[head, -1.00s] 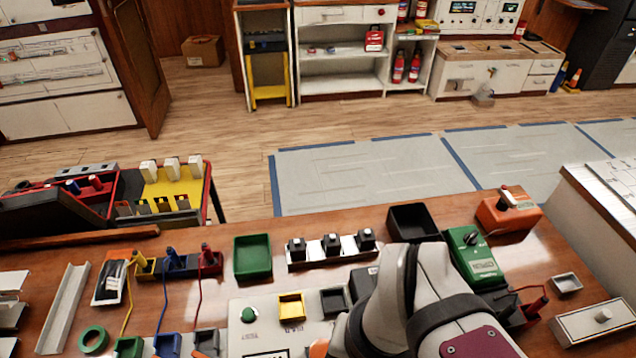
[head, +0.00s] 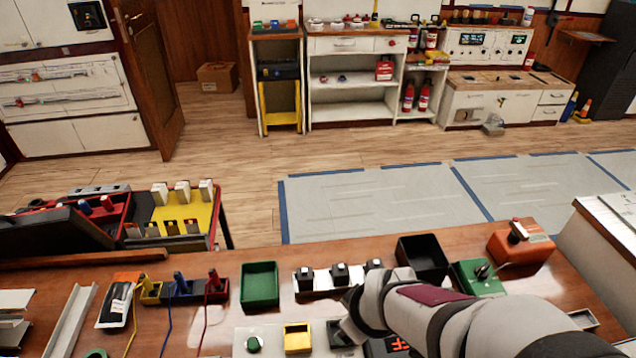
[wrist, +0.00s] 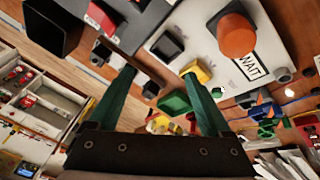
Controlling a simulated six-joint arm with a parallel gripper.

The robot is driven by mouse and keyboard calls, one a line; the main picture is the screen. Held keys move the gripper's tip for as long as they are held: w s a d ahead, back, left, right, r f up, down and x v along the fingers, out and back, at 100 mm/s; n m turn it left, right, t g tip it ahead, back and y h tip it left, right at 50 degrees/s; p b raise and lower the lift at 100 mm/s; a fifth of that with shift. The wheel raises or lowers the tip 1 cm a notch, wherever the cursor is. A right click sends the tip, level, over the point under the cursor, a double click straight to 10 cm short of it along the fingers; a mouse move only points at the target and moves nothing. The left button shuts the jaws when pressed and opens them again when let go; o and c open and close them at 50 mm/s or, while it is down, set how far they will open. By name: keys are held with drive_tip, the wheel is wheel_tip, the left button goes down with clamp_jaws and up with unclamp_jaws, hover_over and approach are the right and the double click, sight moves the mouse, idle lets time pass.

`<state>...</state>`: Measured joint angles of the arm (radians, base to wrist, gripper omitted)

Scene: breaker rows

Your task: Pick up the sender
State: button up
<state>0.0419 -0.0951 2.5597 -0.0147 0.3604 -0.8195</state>
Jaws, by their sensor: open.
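No label reading "sender" is legible, so I cannot tell for sure which thing it is. A green box with a dark knob (head: 480,277) and an orange box with a dark and red top piece (head: 520,246) stand at the right of the bench. My gripper shows in the wrist view (wrist: 160,73) with its two green fingers spread apart and nothing held between them. In the head view it is mostly hidden behind my wrist, over the bench near the white panel.
A strip with three black blocks (head: 307,279), a green tray (head: 260,285) and a black tray (head: 423,258) line the bench's back. A yellow tray (head: 298,338) sits on the white panel. Cabled yellow, blue and red blocks (head: 182,288) stand left.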

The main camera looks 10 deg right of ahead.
drive_tip(key=w+d+f+n+t, duration=0.1)
drive_tip(key=w+f+n+t, duration=0.15)
drive_tip(key=w+n, duration=0.3)
drive_tip(key=n+t, duration=0.3)
drive_tip(key=n, duration=0.7)
approach(341, 271)
drive_tip(key=d, duration=0.1)
drive_tip(key=f+n+t, duration=0.1)
drive_tip(key=n, duration=0.2)
drive_tip(key=w+f+n+t, duration=0.1)
drive_tip(key=n, duration=0.3)
drive_tip(key=f+n+t, duration=0.1)
drive_tip(key=n, duration=0.2)
drive_tip(key=shift+w+a+f+n, duration=0.1)
drive_tip(key=shift+w+f+n, duration=0.05)
drive_tip(key=shift+f+n, duration=0.2)
drive_tip(key=n, duration=0.2)
drive_tip(key=shift+a+f+n+t, duration=0.25)
drive_tip(key=shift+a+n+t, duration=0.05)
drive_tip(key=shift+t, duration=0.05)
drive_tip(key=x, duration=0.7)
clamp_jaws()
